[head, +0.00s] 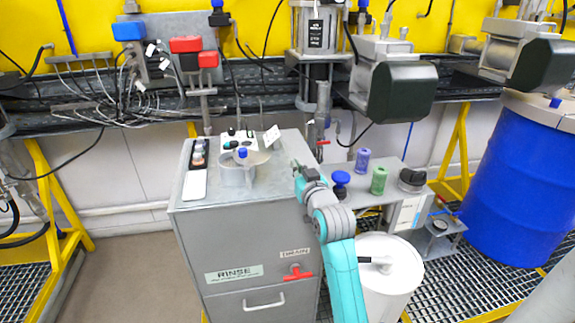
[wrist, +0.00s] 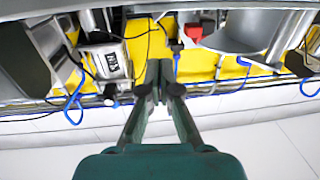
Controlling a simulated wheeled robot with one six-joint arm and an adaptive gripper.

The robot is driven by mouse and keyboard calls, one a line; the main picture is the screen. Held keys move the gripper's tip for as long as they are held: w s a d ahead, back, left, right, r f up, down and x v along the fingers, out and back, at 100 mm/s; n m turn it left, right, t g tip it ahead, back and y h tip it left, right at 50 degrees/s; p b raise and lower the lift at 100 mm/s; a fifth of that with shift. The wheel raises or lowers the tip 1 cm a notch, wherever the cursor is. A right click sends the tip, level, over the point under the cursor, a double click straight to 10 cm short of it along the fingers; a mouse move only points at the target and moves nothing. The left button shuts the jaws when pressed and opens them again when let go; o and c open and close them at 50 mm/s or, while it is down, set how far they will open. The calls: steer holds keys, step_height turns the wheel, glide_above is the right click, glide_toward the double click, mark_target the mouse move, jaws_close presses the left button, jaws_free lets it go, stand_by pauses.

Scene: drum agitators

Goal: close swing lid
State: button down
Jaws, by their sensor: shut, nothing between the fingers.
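On top of the grey rinse cabinet (head: 245,225) is a round grey basin (head: 236,176). A blue knob (head: 242,153) stands at it, and a flat light-grey piece, possibly the swing lid (head: 259,158), shows at its back right; I cannot tell its exact position. My teal arm rises in front of the cabinet's right side in the head view. Its end is near the cabinet's top right edge, right of the basin and apart from it. My gripper (wrist: 160,72) has its fingers together and empty in the wrist view. The basin cannot be made out there.
A white round container (head: 400,268) stands behind my arm at lower right. A side shelf holds a green spool (head: 379,180), a purple spool (head: 362,160) and a blue knob (head: 341,178). A blue drum (head: 515,180) stands at right. Motors (head: 395,85) hang above.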

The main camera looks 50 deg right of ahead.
steer(key=s+d, duration=0.2)
steer(key=s, duration=0.4)
steer(key=m, duration=1.8)
glide_toward(266, 157)
steer(key=d, duration=0.2)
steer(key=w+d, duration=0.1)
steer(key=d, duration=0.1)
steer(key=shift+f, duration=0.15)
steer(key=w, duration=0.3)
steer(key=shift+w+a, duration=0.2)
steer(key=shift+a, duration=0.15)
steer(key=shift+w+a, duration=0.15)
steer(key=shift+w, duration=0.35)
